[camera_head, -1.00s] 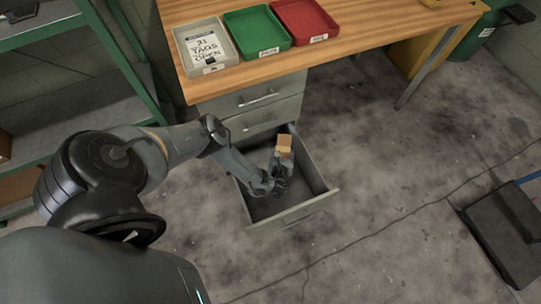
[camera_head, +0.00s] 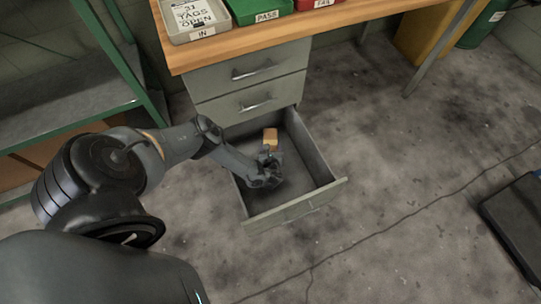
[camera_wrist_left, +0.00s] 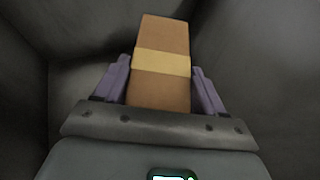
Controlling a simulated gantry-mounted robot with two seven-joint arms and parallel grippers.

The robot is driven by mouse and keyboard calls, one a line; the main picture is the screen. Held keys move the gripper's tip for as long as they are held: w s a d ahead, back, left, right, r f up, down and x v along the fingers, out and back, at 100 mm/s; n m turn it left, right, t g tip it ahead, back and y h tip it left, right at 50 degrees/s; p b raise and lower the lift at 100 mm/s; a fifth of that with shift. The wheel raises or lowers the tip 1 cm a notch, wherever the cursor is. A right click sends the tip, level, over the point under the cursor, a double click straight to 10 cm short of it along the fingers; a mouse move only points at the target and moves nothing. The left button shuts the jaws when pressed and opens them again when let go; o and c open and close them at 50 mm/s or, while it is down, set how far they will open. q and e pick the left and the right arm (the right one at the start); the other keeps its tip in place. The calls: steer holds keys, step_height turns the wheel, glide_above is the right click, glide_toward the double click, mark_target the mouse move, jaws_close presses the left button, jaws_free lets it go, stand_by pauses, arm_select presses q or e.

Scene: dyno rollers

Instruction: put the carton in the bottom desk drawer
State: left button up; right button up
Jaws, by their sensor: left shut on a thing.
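The carton (camera_head: 270,138) is a small brown box with a pale tape band, seen in the head view within the outline of the open bottom drawer (camera_head: 296,210). My left gripper (camera_head: 269,156) reaches down into the drawer and is shut on the carton. In the left wrist view the carton (camera_wrist_left: 161,85) stands between the two fingers (camera_wrist_left: 161,88), with dark drawer walls around it. I cannot tell whether the carton touches the drawer floor. My right gripper is not in view.
The wooden desk top (camera_head: 300,26) overhangs the drawers and carries a grey tray (camera_head: 203,33), a green tray and a red tray. Two closed drawers sit above the open one. A green shelf (camera_head: 70,120) stands at left.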

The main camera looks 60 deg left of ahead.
arm_select(q)
steer(key=shift+f+b, duration=1.8)
steer(key=shift+f, duration=0.6)
steer(key=shift+r, duration=0.1)
steer(key=o, duration=1.6)
steer(key=shift+o, duration=0.2)
